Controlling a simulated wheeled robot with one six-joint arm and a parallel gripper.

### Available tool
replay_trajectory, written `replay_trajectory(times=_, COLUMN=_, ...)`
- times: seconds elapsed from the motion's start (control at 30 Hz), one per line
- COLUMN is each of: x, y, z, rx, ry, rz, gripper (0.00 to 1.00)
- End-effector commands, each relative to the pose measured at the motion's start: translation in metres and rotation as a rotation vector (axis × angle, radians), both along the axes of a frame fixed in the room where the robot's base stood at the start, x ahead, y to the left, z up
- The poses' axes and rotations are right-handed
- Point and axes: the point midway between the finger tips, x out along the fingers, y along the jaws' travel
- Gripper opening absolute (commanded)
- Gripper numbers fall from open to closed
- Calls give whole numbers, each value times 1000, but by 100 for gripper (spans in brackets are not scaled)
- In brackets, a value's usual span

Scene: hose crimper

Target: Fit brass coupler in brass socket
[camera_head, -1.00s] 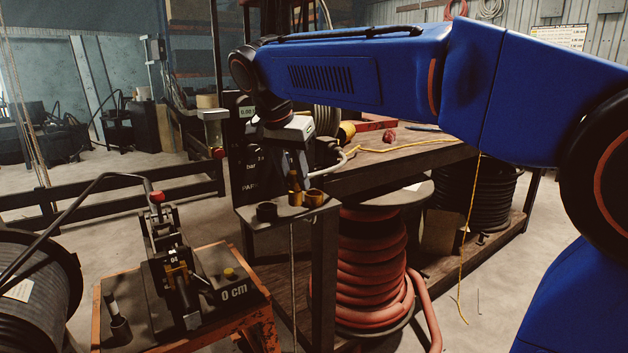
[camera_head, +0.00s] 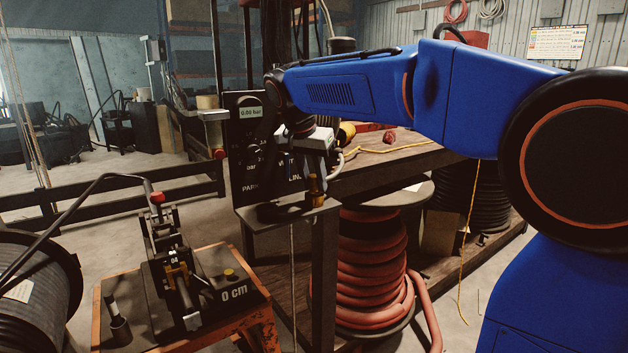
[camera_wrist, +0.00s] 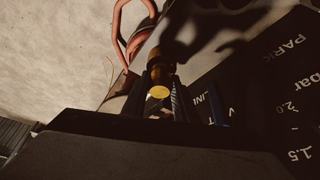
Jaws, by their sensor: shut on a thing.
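The brass coupler (camera_head: 314,183) is upright between the fingers of my gripper (camera_head: 314,172), which is shut on it. In the head view its lower end meets the brass socket (camera_head: 317,200) on the small shelf; I cannot tell whether it is inside the socket or just above it. In the wrist view the coupler (camera_wrist: 159,76) shows its round yellow end between the dark fingers (camera_wrist: 163,101). I cannot make out the socket clearly in the wrist view.
A dark socket (camera_head: 267,211) stands left on the same shelf (camera_head: 289,221). The black gauge panel (camera_head: 250,150) rises close behind my gripper. A workbench (camera_head: 395,160) lies to the right, with a red hose reel (camera_head: 370,270) below. A crimper (camera_head: 170,260) stands at the left front.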

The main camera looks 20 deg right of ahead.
Motion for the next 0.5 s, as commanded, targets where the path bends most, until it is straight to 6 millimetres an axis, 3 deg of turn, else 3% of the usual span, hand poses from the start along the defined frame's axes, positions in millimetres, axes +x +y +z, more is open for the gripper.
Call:
replay_trajectory(times=0.3, x=0, y=0, z=-2, rx=0, ry=-1, rz=-1, gripper=0)
replay_trajectory(times=0.33, x=0, y=0, z=-2, rx=0, ry=0, rz=-1, gripper=28)
replay_trajectory(times=0.4, x=0, y=0, z=-2, rx=0, ry=0, rz=-1, gripper=45)
replay_trajectory(times=0.5, x=0, y=0, z=-2, rx=0, ry=0, rz=-1, gripper=45)
